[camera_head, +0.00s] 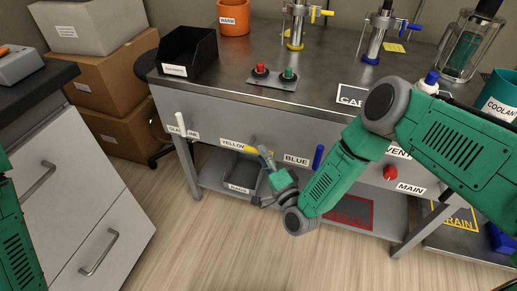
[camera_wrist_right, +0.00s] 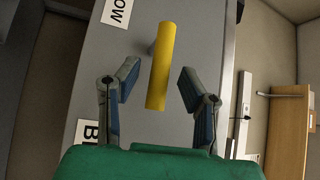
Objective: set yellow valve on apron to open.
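The yellow valve (camera_head: 250,149) is a short bar handle on the grey front apron of the bench (camera_head: 220,116), beside the label reading YELLOW. In the head view it lies roughly sideways, its right end partly hidden by my right gripper (camera_head: 266,160). In the right wrist view the yellow handle (camera_wrist_right: 161,65) runs lengthwise, its near end between the spread fingers of my right gripper (camera_wrist_right: 157,82). A gap shows on both sides, so neither finger seems to touch it. My left gripper is out of view.
On the apron, a white handle (camera_head: 182,125) stands at left; a blue handle (camera_head: 318,157) and a red knob (camera_head: 390,173) are at right. A drawer cabinet (camera_head: 75,200) stands at left.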

